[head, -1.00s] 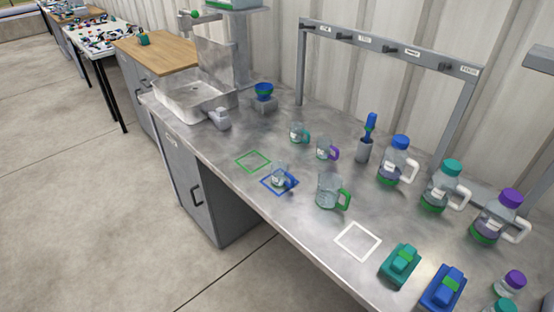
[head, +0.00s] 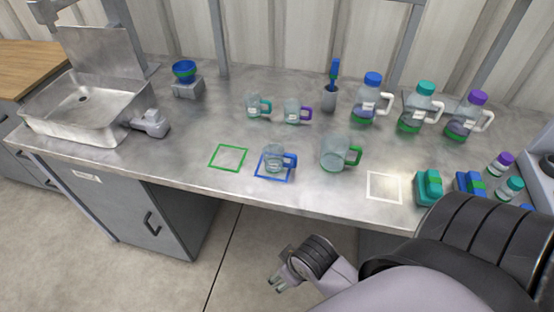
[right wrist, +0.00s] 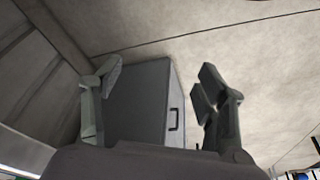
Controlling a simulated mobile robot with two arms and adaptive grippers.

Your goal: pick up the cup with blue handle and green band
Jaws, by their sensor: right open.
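The cup with blue handle (head: 274,159) stands upright inside the blue square outline on the metal bench in the head view. Its body is clear; a green band is too small to make out surely. My right gripper (head: 282,283) is below and in front of the bench edge, apart from the cup. In the right wrist view the right gripper (right wrist: 155,85) has its fingers wide apart with nothing between them; the grey cabinet and floor show beyond. My left gripper is not in view.
A larger green-handled cup (head: 336,153) stands right of the blue-handled one. Teal-handled (head: 254,107) and purple-handled (head: 293,111) cups stand behind. Several bottles line the back right. A sink (head: 88,106) is at left. The green square (head: 229,158) and white square (head: 384,187) are empty.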

